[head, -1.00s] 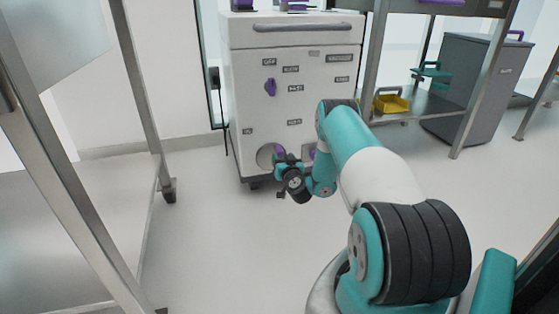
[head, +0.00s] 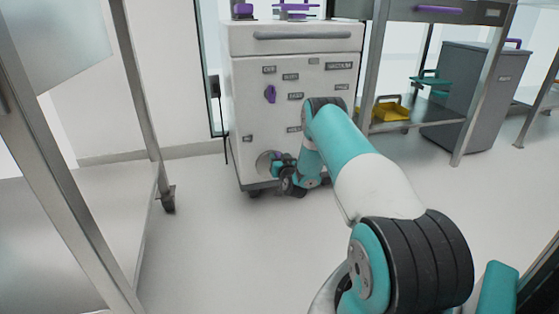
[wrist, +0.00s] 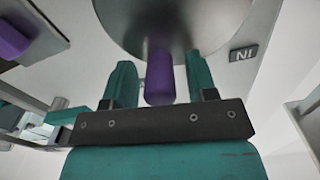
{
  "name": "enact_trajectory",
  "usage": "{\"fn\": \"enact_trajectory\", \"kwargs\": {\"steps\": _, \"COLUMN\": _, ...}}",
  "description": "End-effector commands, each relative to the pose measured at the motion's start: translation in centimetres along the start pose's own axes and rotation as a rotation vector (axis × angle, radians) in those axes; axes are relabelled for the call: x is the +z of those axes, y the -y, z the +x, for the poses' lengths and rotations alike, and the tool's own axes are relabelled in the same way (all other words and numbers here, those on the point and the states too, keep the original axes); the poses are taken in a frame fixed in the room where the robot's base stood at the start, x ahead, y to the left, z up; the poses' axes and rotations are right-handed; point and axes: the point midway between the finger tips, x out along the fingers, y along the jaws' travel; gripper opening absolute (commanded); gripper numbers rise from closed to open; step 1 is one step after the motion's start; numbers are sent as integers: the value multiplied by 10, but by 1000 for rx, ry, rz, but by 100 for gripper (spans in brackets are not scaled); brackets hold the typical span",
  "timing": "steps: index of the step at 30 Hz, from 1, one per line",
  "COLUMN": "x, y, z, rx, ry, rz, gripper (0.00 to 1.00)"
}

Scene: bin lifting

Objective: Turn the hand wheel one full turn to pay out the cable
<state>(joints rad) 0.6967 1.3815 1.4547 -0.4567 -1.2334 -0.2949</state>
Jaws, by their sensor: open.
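The hand wheel is a round grey metal disc (wrist: 180,22) with a purple handle (wrist: 160,80) sticking out from it, in the wrist view. In the head view the wheel (head: 265,160) is low on the front of the white cabinet, partly hidden by my gripper and arm. My gripper (wrist: 160,80) is open, with its teal fingers on either side of the purple handle. I cannot tell whether either finger touches it. In the head view my gripper (head: 278,166) is right at the wheel. No cable can be made out.
The white wheeled cabinet (head: 290,75) carries labels and a purple knob (head: 270,94) above the wheel. A metal rack (head: 150,110) stands at left. The floor in front is clear.

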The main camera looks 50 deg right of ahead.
Motion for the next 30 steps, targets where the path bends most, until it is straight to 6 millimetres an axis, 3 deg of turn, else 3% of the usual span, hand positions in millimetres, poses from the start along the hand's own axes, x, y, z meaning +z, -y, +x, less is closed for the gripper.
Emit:
{"fn": "enact_trajectory", "kwargs": {"steps": 1, "x": 0, "y": 0, "z": 0, "rx": 0, "ry": 0, "rz": 0, "gripper": 45}}
{"fn": "enact_trajectory", "kwargs": {"steps": 6, "x": 0, "y": 0, "z": 0, "rx": 0, "ry": 0, "rz": 0, "gripper": 6}}
{"fn": "enact_trajectory", "kwargs": {"steps": 7, "x": 0, "y": 0, "z": 0, "rx": 0, "ry": 0, "rz": 0, "gripper": 3}}
{"fn": "enact_trajectory", "kwargs": {"steps": 17, "x": -2, "y": 3, "z": 0, "rx": -1, "ry": 1, "rz": -48, "gripper": 3}}
{"fn": "enact_trajectory", "kwargs": {"steps": 30, "x": -5, "y": 18, "z": 0, "rx": -3, "ry": 1, "rz": -332, "gripper": 3}}
